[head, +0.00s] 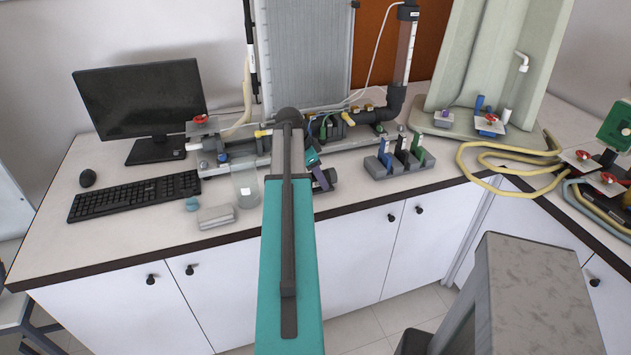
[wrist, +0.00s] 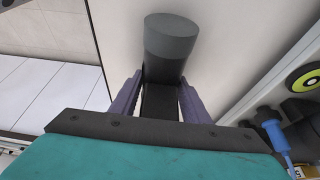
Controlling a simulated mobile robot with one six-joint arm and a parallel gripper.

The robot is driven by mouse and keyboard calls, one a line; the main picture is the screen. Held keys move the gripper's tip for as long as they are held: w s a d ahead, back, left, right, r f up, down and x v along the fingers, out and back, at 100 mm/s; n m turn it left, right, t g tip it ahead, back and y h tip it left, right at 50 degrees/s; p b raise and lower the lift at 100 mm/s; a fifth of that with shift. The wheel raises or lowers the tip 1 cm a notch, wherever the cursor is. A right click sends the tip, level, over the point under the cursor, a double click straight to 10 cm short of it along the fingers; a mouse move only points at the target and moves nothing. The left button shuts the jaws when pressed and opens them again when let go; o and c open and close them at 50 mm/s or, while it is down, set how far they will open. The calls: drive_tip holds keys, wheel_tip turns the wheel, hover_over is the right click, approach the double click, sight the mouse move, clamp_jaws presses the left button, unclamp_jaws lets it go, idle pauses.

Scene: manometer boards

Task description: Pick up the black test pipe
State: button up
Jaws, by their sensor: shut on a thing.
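My gripper (wrist: 158,97) has two purple fingers, one on each side of a dark grey, nearly black cylinder, which I take to be the black test pipe (wrist: 171,37). The fingers are shut on it, and its rounded thicker end sticks out past them in the wrist view. Pale worktop lies behind it. In the head view, a purple part of my gripper shows just right of my teal arm, over the front of the counter.
A grey rack (head: 394,165) with several coloured upright pieces stands right of my gripper. A clear beaker (head: 245,188) and a pale grey box (head: 216,216) are to the left. The pipe rig (head: 233,150) runs behind. A keyboard (head: 134,195) and a monitor (head: 141,97) stand farther left.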

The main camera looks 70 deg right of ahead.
drive_tip(key=shift+r, duration=0.2)
drive_tip(key=shift+r+b, duration=0.8)
drive_tip(key=shift+r, duration=0.55)
drive_tip(key=shift+a+r, duration=0.15)
drive_tip(key=shift+r, duration=0.05)
drive_tip(key=s+a+b, duration=0.2)
drive_tip(key=s+a, duration=0.2)
drive_tip(key=a, duration=0.2)
drive_tip(key=s+a+r+b, duration=0.1)
drive_tip(key=s+a+b, duration=0.1)
drive_tip(key=s+a, duration=0.2)
drive_tip(key=shift+s+a+r, duration=0.25)
drive_tip(key=shift+a, duration=1.35)
drive_tip(key=shift+w, duration=0.1)
